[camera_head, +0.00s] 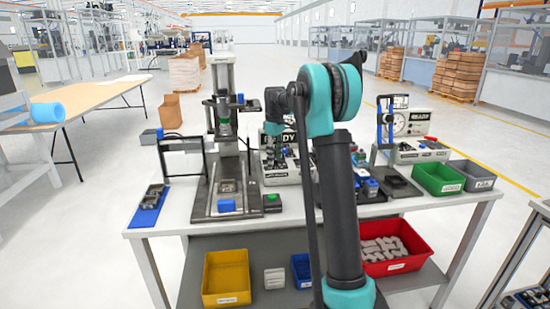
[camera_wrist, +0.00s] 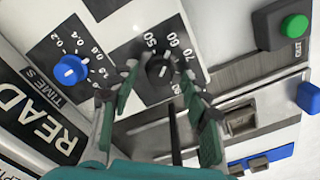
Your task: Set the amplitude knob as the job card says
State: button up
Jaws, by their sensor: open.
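In the wrist view, a black knob (camera_wrist: 158,71) sits on a dark dial plate with numbers such as 50, 60 and 70; its name label is not visible. My gripper (camera_wrist: 161,80) is open, with one finger on each side of this knob; I cannot tell whether they touch it. A blue knob (camera_wrist: 70,71) on a second dial, labelled TIME S, lies to the left, outside the fingers. In the head view, the white control box (camera_head: 284,176) with a READY display is partly hidden by my arm. No readable job card shows.
A tall press (camera_head: 222,110) stands just left of the control box. A second station (camera_head: 410,150) with a dial gauge is to the right, beside a green bin (camera_head: 438,180) and a grey bin (camera_head: 472,175). A blue tray (camera_head: 150,208) lies at the table's left.

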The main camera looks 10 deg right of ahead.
jog(key=shift+f, duration=0.25)
grip_shut()
jog(key=shift+m, duration=0.3)
jog(key=m, duration=0.3)
jog(key=shift+m, duration=2)
